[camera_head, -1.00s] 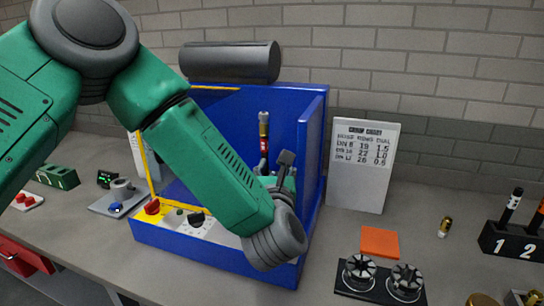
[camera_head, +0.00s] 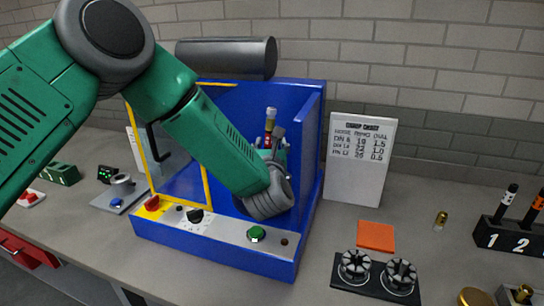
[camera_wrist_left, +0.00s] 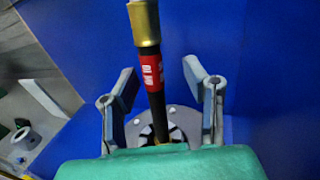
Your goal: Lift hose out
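The hose (camera_wrist_left: 157,115) is black with a red label and a brass fitting at its top. It stands upright in the round jaws (camera_wrist_left: 176,120) inside the blue machine (camera_head: 313,140). In the head view the fitting and red band of the hose (camera_head: 269,125) show above my left gripper (camera_head: 272,148), which is partly hidden by its own arm. In the left wrist view my left gripper (camera_wrist_left: 160,72) is open, one finger on each side of the hose, with gaps between. The hose's lower end is hidden. My right gripper is not in view.
A yellow-framed clear door (camera_head: 206,178) is at the machine's left. A green button (camera_head: 257,233) and a knob sit on its front panel. A white chart (camera_head: 360,160), an orange block (camera_head: 375,236) and two die sets (camera_head: 355,265) stand to the right.

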